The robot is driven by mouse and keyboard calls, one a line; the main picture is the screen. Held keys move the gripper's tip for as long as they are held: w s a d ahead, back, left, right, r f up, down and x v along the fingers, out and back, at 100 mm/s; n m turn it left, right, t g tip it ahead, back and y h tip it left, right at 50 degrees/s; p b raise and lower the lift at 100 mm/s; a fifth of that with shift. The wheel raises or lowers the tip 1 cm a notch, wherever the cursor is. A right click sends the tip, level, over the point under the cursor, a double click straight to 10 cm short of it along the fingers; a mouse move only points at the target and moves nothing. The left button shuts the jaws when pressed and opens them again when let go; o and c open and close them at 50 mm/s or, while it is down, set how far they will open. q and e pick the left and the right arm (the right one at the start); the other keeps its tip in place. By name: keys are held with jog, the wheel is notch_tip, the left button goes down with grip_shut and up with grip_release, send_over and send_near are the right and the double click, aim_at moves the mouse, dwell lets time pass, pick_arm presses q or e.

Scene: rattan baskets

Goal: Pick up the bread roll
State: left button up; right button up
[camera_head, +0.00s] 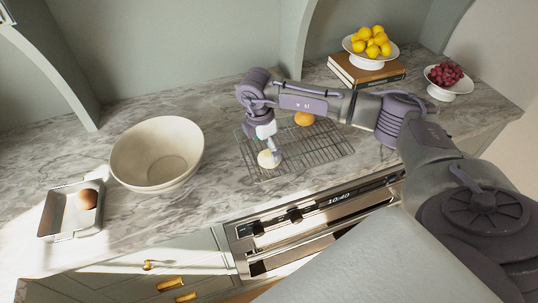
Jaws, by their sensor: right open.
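My right gripper (266,147) points down from its bent wrist over the wire rack (318,152). It is open. A pale, round, roll-like thing (268,159) lies on the rack directly beneath the fingers. Whether the fingers touch it or only hover above it I cannot tell. A brown round thing (87,199) sits in a metal tray (58,222) at the far left. Which of these is the bread roll is hard to tell at this size. My left gripper is not in view.
A large cream bowl (128,157) stands left of the rack on the marble counter (215,200). An oven (310,215) is below the front edge. Behind my arm, a stand of lemons (370,43) rests on books (365,72), near a dish of red grapes (445,75).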

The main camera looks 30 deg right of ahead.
aim_at(269, 153)
jog(key=f+p, duration=0.1)
jog(key=f, duration=0.2)
jog(key=shift+s+d+f+p, duration=0.15)
jog(key=shift+d+f+p, duration=0.1)
jog(key=shift+d+p, duration=0.15)
jog(key=shift+f, duration=0.35)
jog(key=c, duration=1)
jog(key=shift+r, duration=0.1)
